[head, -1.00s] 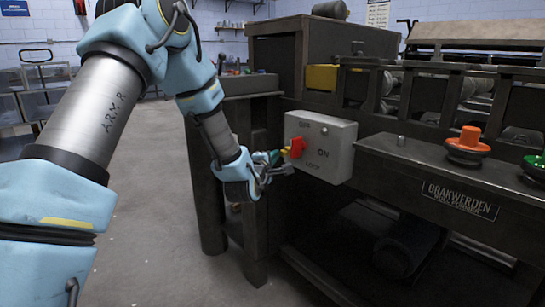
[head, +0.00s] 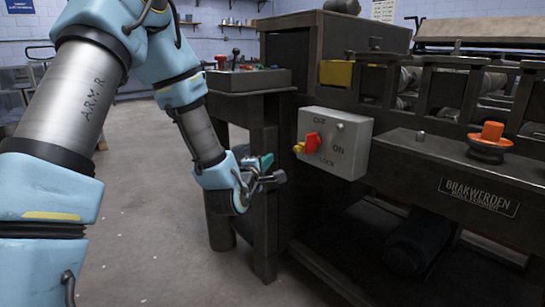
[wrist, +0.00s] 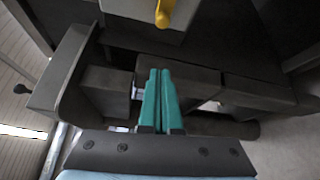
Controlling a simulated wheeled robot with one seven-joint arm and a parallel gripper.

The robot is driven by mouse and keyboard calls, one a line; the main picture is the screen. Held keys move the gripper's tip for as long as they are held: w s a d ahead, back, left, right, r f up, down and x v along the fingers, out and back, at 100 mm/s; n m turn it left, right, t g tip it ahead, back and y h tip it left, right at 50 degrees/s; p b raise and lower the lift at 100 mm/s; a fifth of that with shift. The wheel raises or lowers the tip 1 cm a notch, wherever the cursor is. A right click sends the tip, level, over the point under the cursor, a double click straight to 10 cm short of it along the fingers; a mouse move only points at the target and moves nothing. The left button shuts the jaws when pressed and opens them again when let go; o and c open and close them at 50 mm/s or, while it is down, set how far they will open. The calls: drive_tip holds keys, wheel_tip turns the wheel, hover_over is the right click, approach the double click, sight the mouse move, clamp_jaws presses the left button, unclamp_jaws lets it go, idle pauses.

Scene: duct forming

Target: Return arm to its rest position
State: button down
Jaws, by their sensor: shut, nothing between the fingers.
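My gripper (head: 268,164) is at the end of my blue arm in the head view, in front of the machine and to the left of the grey switch box. In the wrist view its green fingers (wrist: 161,98) lie side by side, shut with nothing between them. The grey switch box (head: 350,139) is on the machine's front, with a red rotary handle (head: 312,143) and a yellow part (head: 298,148) on it. My gripper is apart from the handle. In the wrist view the yellow part (wrist: 164,13) shows at the top, beyond the fingertips.
The dark duct-forming machine (head: 440,150) fills the right side. An orange button (head: 491,131) stands on its ledge. A control console (head: 247,79) with a lever is behind my gripper. Open concrete floor (head: 150,190) lies to the left.

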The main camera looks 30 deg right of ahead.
drive_tip(key=shift+s+a, duration=0.3)
drive_tip(key=shift+w, duration=0.1)
drive_tip(key=w+a+f+m+g+y, duration=0.2)
drive_tip(key=a+f+m+y, duration=0.15)
drive_tip(key=a, duration=0.65)
drive_tip(key=w+a+f+m+g+y, duration=0.15)
drive_tip(key=a+m+y, duration=0.3)
drive_tip(key=a, duration=0.65)
drive_tip(key=s+a+m+g+y, duration=0.2)
drive_tip(key=s+a+g, duration=0.1)
drive_tip(key=s+a, duration=0.5)
drive_tip(key=s+a+m+g+y, duration=0.1)
drive_tip(key=s+a+g+y, duration=0.3)
drive_tip(key=a, duration=0.7)
wheel_tip(320, 180, up, 26)
drive_tip(key=s+h+p, duration=0.1)
drive_tip(key=s+p, duration=0.1)
drive_tip(key=p, duration=2.3)
drive_tip(key=shift+d+f+p, duration=0.15)
drive_tip(key=shift+p, duration=0.15)
